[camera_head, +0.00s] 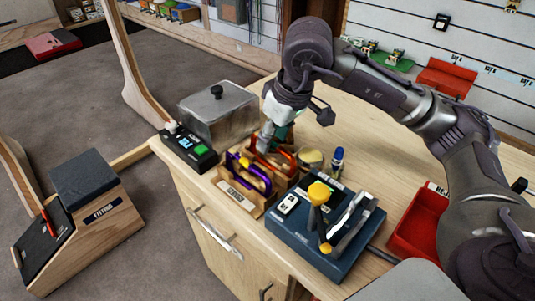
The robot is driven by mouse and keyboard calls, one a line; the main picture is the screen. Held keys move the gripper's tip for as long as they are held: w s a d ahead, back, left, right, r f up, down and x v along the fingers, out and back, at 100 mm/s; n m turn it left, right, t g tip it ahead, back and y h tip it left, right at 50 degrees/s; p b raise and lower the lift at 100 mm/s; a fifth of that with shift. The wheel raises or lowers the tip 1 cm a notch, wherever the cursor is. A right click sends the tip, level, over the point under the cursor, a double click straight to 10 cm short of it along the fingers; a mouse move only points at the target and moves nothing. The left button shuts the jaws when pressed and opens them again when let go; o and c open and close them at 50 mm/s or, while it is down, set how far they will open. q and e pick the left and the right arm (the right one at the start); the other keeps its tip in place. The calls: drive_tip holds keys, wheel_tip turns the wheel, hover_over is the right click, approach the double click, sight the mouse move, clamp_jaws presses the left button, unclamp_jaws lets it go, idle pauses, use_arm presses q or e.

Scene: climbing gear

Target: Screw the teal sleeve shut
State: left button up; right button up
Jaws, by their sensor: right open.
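A teal sleeve (281,133) shows only in part beside the fingers of my right gripper (271,136). It sits at the back of a red-orange carabiner (276,161). The gripper is open and points down over that carabiner. I cannot tell whether its fingers touch the sleeve, and its threads are too small to see. A purple carabiner (251,177) stands in front, in a wooden rack (232,202) with a label. My left gripper is out of view.
A grey lidded box (216,113) and a black device with a green button (188,149) stand left of the rack. A blue fixture with yellow knobs (296,228) is in front on the right. A red bin (417,222) lies further right. A blue-capped bottle (337,160) stands close behind.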

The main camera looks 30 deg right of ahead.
drive_tip(key=shift+w+d+b, duration=0.25)
drive_tip(key=shift+d+b, duration=0.1)
drive_tip(key=shift+d, duration=0.35)
drive_tip(key=shift+f, duration=0.2)
drive_tip(key=shift+f+b, duration=1.25)
drive_tip(key=shift+b, duration=0.1)
drive_tip(key=shift+a, duration=0.1)
drive_tip(key=shift+s+a, duration=0.25)
drive_tip(key=shift+a, duration=0.4)
drive_tip(key=shift+r+p, duration=0.85)
drive_tip(key=shift+r, duration=0.6)
drive_tip(key=shift+w+d+b, duration=0.2)
drive_tip(key=shift+d+b, duration=0.1)
drive_tip(key=shift+d, duration=0.4)
